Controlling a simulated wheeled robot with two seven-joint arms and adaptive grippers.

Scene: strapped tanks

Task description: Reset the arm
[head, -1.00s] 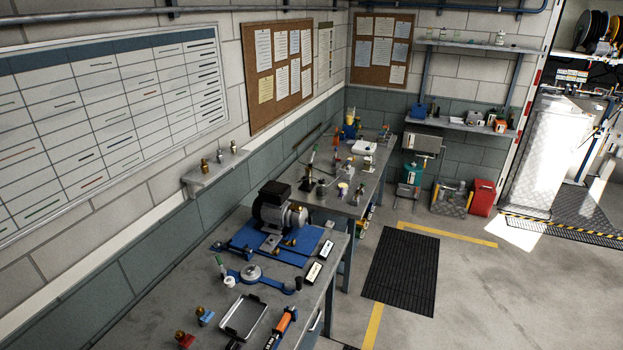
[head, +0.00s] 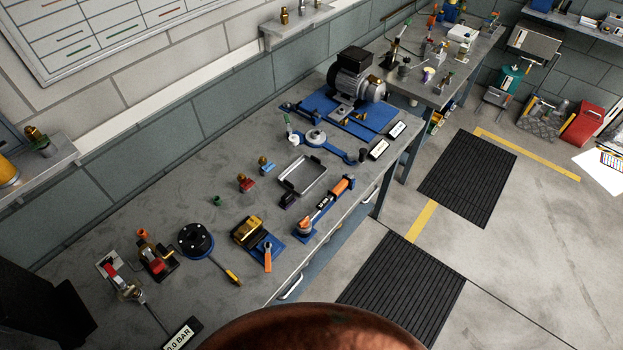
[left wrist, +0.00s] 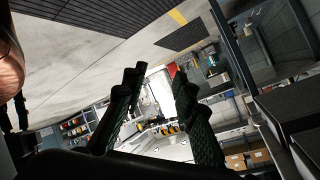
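My left gripper (left wrist: 157,80) shows only in the left wrist view. Its two dark, ridged fingers stand well apart with nothing between them. It hangs in free air, with the floor and distant shelves seen beyond. A rounded, copper-coloured surface (head: 315,332) fills the bottom middle of the head view, very close to the camera. A similar copper surface (left wrist: 8,55) shows at the left edge of the left wrist view. What either belongs to is cut off.
The grey workbench (head: 215,280) along the wall carries a motor (head: 356,76), a tray (head: 303,174), a torque-wrench-like tool (head: 325,206), a round black fixture (head: 196,240) and small fittings. Dark floor mats (head: 467,178) lie right of it. Open floor (head: 530,265) is at the right.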

